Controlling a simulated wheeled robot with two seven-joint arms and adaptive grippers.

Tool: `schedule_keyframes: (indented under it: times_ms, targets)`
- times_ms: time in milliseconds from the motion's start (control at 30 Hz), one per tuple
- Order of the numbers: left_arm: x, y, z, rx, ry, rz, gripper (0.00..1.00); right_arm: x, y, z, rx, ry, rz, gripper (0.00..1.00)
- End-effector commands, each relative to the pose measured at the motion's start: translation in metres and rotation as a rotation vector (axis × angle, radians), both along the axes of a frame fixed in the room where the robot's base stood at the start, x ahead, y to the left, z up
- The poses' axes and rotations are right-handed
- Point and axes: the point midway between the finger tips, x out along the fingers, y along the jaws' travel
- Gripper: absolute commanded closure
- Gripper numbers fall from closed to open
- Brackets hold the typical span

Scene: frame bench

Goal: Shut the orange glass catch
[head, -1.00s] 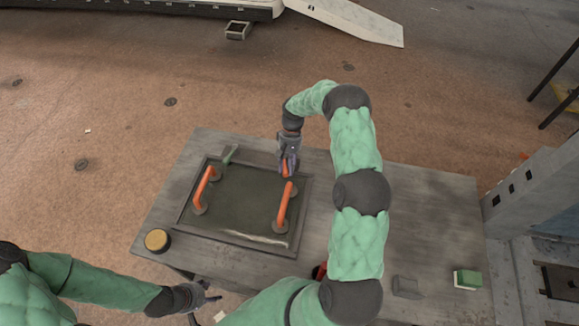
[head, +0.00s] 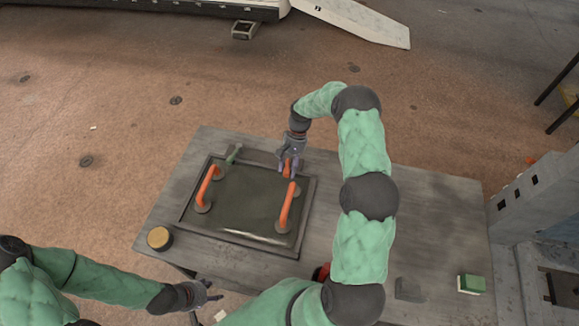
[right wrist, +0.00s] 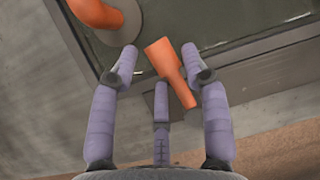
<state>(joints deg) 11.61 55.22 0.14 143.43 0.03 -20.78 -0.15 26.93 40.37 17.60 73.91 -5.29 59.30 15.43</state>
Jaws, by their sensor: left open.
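The orange catch (right wrist: 168,66) is a short tapered lever at the far edge of the framed glass pane (head: 245,200). It is small and partly covered in the head view (head: 286,169). In the right wrist view it points obliquely inward over the frame edge. My right gripper (right wrist: 160,54) is open, its purple fingers spread on either side of the catch with visible gaps; contact with the third finger is unclear. It also shows in the head view (head: 290,170). My left gripper (head: 214,291) is open and empty near the bench's front edge.
Two orange handles (head: 207,187) (head: 286,207) stand on the pane. A green catch (head: 234,153) is at its far left corner. A yellow-topped round item (head: 159,238), a grey block (head: 408,289) and a green-topped block (head: 471,284) rest on the bench (head: 425,230).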

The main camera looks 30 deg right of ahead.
Motion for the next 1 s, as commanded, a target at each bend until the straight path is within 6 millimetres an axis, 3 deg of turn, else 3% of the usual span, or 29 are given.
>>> schedule_keyframes:
  times_ms: [467,1000]
  targets:
    - [0.000,0.000,0.000,0.000,0.000,0.000,0.45,0.003,-0.002,0.010,0.001,-0.001,0.004,0.41]
    - [0.000,0.000,0.000,0.000,0.000,0.000,0.45,0.022,-0.036,0.095,0.001,-0.002,0.002,0.41]
